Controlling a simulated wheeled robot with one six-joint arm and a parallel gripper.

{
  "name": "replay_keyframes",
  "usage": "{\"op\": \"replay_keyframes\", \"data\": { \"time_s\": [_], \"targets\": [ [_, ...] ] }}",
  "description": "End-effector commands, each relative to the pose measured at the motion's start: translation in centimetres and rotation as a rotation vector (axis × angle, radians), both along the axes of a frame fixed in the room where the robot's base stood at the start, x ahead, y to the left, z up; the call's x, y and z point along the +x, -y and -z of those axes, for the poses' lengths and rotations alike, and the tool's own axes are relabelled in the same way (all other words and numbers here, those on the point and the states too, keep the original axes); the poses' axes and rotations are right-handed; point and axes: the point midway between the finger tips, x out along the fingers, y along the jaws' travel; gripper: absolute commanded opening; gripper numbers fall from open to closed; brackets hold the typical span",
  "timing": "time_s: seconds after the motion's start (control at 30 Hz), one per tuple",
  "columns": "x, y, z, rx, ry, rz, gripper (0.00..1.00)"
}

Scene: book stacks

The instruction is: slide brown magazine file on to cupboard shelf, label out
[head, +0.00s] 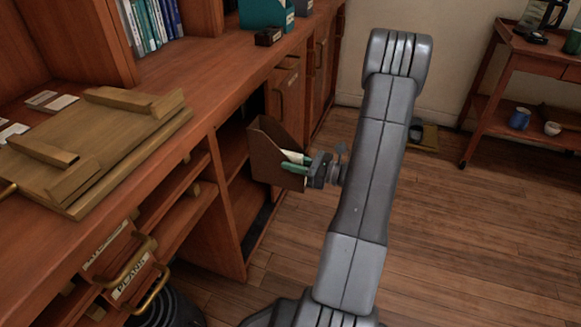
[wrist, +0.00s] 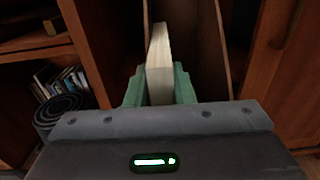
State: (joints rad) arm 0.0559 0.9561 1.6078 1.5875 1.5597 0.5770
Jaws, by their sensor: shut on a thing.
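The brown magazine file (head: 272,150) is in front of the open cupboard, upright, with pale and green contents showing at its low side. No label can be made out. The cupboard (head: 232,150) stands open, with a shelf (head: 240,190) inside, left of the file.
A wooden book rest (head: 100,145) lies on the counter (head: 205,85). A teal file (head: 265,12) and a small dark box (head: 268,37) stand further back.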

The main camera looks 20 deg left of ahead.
Motion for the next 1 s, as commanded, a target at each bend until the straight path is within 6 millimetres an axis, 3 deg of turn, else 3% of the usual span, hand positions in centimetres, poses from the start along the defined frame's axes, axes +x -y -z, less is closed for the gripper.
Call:
{"op": "replay_keyframes", "data": {
  "time_s": [0.4, 1.0],
  "targets": [
    [0.0, 0.1, -0.3, 0.003, 0.001, 0.000, 0.00],
    [0.4, -4.9, -0.2, 0.003, 0.002, -0.002, 0.00]
  ]
}}
